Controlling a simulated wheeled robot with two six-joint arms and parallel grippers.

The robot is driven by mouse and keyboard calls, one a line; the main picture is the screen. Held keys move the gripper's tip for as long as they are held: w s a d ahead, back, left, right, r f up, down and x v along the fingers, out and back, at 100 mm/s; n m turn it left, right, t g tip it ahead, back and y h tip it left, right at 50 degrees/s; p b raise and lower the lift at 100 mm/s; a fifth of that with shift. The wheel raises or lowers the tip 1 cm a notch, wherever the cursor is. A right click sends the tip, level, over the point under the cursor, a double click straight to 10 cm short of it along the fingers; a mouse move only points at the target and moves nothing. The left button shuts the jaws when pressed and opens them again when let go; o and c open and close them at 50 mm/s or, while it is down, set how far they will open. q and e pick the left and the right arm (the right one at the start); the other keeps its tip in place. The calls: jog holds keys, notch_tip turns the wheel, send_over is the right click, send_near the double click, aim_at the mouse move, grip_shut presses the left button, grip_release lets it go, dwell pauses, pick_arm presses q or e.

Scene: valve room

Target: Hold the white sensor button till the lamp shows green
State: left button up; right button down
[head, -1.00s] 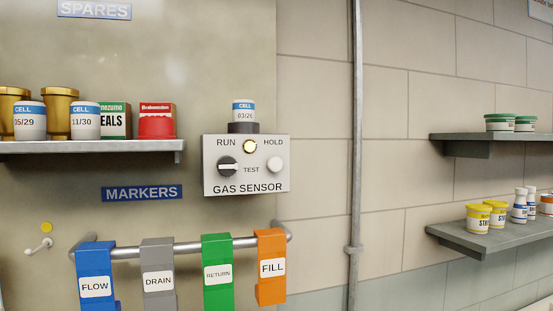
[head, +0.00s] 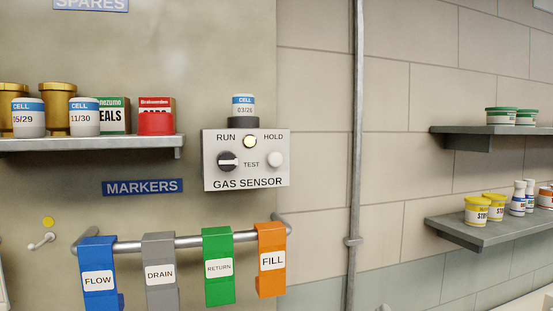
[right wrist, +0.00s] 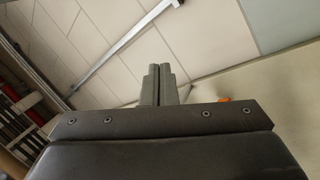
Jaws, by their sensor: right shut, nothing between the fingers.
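The grey gas sensor box (head: 212,178) is on the wall in the middle of the head view. Its white button (head: 275,160) is at the right of its face, under the word HOLD, and nothing touches it. The lamp (head: 250,142) at the top shows pale yellow, not green. A black knob (head: 228,161) with a horizontal white bar sits at the left. A cell (head: 243,105) labelled 03/26 stands on top. My left gripper is not in view.
Below the box, a rail (head: 188,242) carries several coloured markers, the orange FILL one (head: 271,280) nearest. A shelf (head: 100,145) with cells and boxes is at the left. A vertical pipe (head: 356,150) and shelves (head: 480,232) are at the right. The space before the box is clear.

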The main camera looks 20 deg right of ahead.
aim_at(275, 159)
jog(key=s+a+r+n+t+y, duration=0.1)
jog(key=a+r+n+t+y, duration=0.45)
jog(key=r+n+y, duration=0.55)
jog(key=s+a+r+n+g+y, duration=0.3)
jog(key=a+r+n+g+y, duration=0.65)
jog(key=n, duration=0.75)
jog(key=s+a+r+n+g+y, duration=0.35)
jog(key=a+n+g+y, duration=0.2)
jog(key=n+g, duration=0.95)
jog(key=w+d+r+n+t+h, duration=0.3)
jog(key=w+d+r+t+h, duration=0.1)
jog(key=t+h, duration=0.4)
jog(key=shift+w+r+n+t+h, duration=0.3)
jog(key=shift+r+n+h, duration=0.1)
jog(key=shift+r+h, duration=0.1)
jog(key=w+p, duration=0.3)
jog(key=w, duration=0.5)
jog(key=shift+w, duration=0.4)
